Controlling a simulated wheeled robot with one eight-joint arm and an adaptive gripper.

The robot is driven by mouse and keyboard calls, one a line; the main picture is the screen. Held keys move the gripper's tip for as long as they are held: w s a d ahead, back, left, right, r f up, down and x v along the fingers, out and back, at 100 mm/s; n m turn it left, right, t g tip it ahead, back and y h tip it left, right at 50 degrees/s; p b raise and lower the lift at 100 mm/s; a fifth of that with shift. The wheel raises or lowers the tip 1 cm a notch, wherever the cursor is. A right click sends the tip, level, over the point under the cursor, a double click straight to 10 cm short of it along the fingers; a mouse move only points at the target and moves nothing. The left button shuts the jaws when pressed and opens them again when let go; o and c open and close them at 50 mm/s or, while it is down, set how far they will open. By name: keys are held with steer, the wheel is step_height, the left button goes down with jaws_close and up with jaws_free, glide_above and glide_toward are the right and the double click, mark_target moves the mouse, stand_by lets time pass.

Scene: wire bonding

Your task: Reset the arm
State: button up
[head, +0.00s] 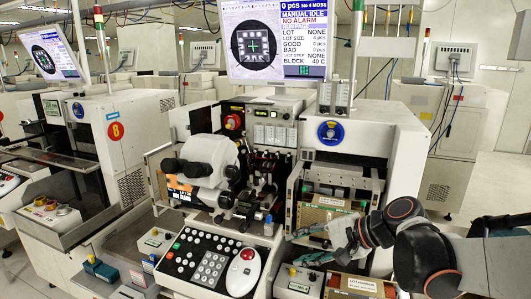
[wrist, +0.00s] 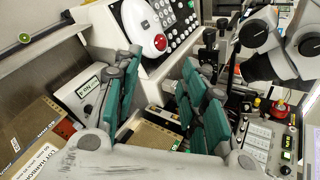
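My arm comes in from the right in the head view. My gripper (head: 308,246) points left in front of the right part of the wire bonder (head: 378,140), low beside the machine's shelf. In the wrist view my gripper (wrist: 160,72) has its two teal-padded fingers well apart, with nothing held between them. A brown and green box-like part (wrist: 150,134) shows in the gap, beyond the fingers; I cannot tell its distance. In the head view a brown magazine-like box (head: 318,217) sits in the machine's bay just above my gripper.
A labelled cardboard box (head: 360,285) and a small control box (head: 297,284) lie below my gripper. The keypad panel (head: 205,262) with a red trackball (head: 243,270) is left of it. The white microscope (head: 208,160) stands at the machine's front. Open aisle floor is at right.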

steer(key=s+d+f+n+h, duration=0.1)
steer(key=s+d+n+h, duration=0.3)
steer(key=s, duration=0.5)
steer(key=s+d+n+t+h, duration=0.1)
steer(key=s+d+n+h, duration=0.4)
steer(key=s, duration=0.3)
steer(key=shift+s+d+f+n+t, duration=0.3)
steer(key=shift+s+d+f+n, duration=0.15)
steer(key=shift+d, duration=0.45)
steer(key=shift+w, duration=0.1)
